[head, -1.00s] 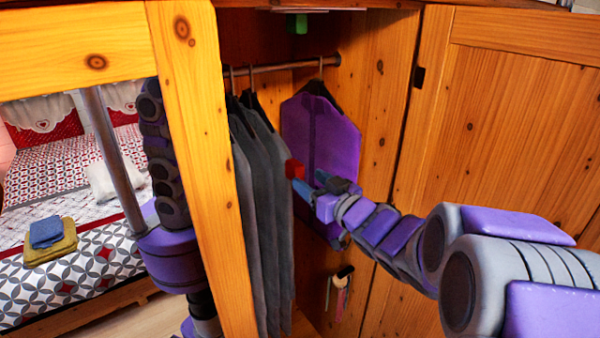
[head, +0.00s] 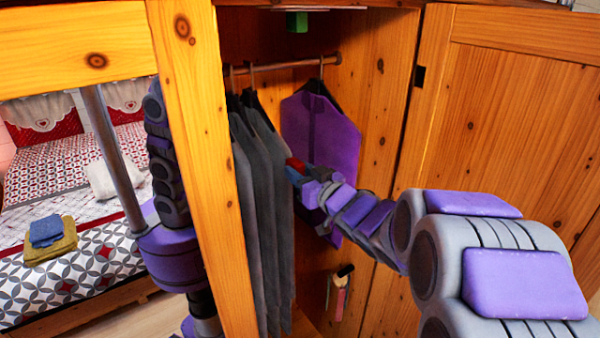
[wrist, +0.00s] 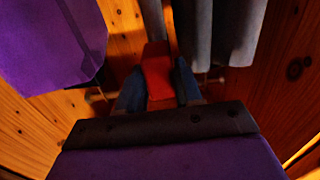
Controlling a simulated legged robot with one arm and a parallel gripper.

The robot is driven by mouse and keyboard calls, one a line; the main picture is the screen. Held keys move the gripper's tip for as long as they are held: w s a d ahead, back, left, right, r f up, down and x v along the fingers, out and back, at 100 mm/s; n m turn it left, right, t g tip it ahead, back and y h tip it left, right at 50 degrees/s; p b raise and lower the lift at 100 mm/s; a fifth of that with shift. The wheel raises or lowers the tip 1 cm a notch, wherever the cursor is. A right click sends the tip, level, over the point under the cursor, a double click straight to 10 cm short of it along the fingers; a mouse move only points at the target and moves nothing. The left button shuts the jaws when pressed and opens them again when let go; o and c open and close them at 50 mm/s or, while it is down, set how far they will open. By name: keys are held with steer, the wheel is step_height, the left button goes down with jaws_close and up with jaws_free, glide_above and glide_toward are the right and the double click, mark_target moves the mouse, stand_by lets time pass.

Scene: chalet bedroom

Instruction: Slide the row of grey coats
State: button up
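The row of grey coats (head: 262,215) hangs from the rail on the left side of the open wardrobe. Parts of the grey coats (wrist: 238,28) also show at the top of the wrist view. My gripper (head: 296,168) is at the right edge of the row, about mid-height. Its blue fingers sit on either side of a red block (wrist: 158,75), which appears held between them and points forward. I cannot tell whether the block touches the nearest coat. A purple garment (head: 322,125) hangs separately to the right, behind my arm.
The wooden rail (head: 295,65) spans the wardrobe top. A green block (head: 297,22) is above it. A wooden post (head: 205,150) borders the coats at left; the right door (head: 510,130) stands beside my arm. A small brush-like item (head: 341,292) hangs low on the inner wall.

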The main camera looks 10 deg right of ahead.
jaws_close()
